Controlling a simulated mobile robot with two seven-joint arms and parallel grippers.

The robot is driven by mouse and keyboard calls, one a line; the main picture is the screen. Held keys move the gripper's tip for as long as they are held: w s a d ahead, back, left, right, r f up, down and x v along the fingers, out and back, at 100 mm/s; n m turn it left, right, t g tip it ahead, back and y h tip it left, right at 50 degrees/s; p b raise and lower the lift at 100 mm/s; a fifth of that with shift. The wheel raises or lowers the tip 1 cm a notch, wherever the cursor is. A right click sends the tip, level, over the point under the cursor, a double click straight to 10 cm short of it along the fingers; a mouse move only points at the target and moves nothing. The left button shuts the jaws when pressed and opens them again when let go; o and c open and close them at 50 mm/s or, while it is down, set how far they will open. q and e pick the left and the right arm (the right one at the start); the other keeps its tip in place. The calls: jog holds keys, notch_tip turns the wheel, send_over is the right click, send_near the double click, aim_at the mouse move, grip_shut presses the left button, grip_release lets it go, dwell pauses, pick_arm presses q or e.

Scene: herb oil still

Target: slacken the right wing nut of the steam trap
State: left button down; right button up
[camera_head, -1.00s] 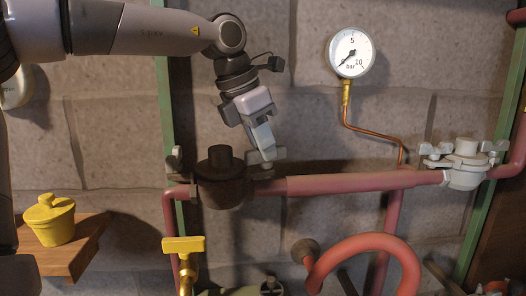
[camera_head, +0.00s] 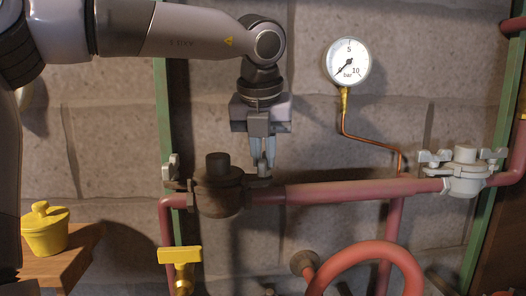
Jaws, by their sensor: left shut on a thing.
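A dark, rusty-brown trap body (camera_head: 218,197) with a round cap sits in the pink pipe line, left of centre. A pale wing nut (camera_head: 171,168) stands at its left side. The right wing nut (camera_head: 263,168) is at its right side, partly hidden by fingers. My left gripper (camera_head: 264,158) points straight down over that right nut, its fingers shut on it. A second, light grey fitting (camera_head: 464,174) with wing nuts of its own sits at the far right of the pipe. My right gripper is not in view.
A pressure gauge (camera_head: 347,63) on a thin copper tube hangs right of my gripper. A yellow lidded pot (camera_head: 45,229) stands on a wooden shelf at left. A yellow valve handle (camera_head: 180,255) and a red handwheel (camera_head: 372,252) are below the pipe.

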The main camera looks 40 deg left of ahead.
pick_arm(q)
jog(key=shift+d+f+n+g+y, duration=0.15)
jog(key=shift+n+g+y, duration=0.3)
jog(key=shift+n, duration=0.95)
jog(key=c, duration=1.1)
grip_release()
jog(key=shift+r+p, duration=0.3)
jog(key=shift+r, duration=0.05)
jog(key=v, duration=0.6)
jog(key=shift+s+d+r+p, duration=0.1)
jog(key=shift+r+p, duration=0.15)
jog(key=shift+p, duration=0.1)
